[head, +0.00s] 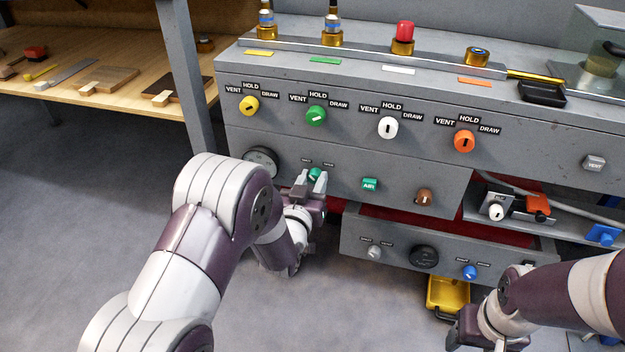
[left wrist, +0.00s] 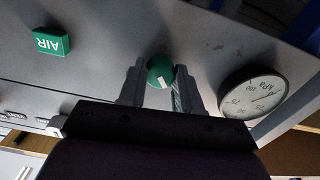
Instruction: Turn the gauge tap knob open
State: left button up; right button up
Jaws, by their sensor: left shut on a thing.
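The gauge tap knob (head: 315,174) is a small green knob on the grey lower panel, just right of the round dial gauge (head: 262,160). My left gripper (head: 312,184) is at the knob, with its fingers on either side and shut on it. In the left wrist view the green knob (left wrist: 160,71) with a white pointer mark sits between the fingertips of the left gripper (left wrist: 160,85). The kPa gauge (left wrist: 253,92) is beside it in that view. My right gripper (head: 468,330) is low at the bottom right, away from the knob; its fingers are not clear.
A green AIR button (head: 369,184) and a brown knob (head: 424,196) are right of the tap knob. Yellow, green, white and orange VENT/HOLD/DRAW knobs line the panel above. An open drawer (head: 385,245) juts out below. A yellow bin (head: 448,294) stands under it.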

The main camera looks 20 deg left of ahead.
pick_arm(q)
jog(key=m+p, duration=0.1)
jog(key=m, duration=0.3)
jog(key=shift+p, duration=0.35)
jog(key=m+p, duration=0.2)
jog(key=m, duration=0.2)
jog(key=shift+m, duration=0.4)
jog(key=m+p, duration=0.1)
jog(key=m, duration=0.3)
jog(key=shift+d+p, duration=0.1)
jog(key=shift+p, duration=0.2)
jog(key=shift+f+m+p, duration=0.1)
jog(key=shift+m+p, duration=0.5)
jog(key=shift+m, duration=1.3)
jog(key=o, duration=1)
jog(key=shift+o, duration=0.2)
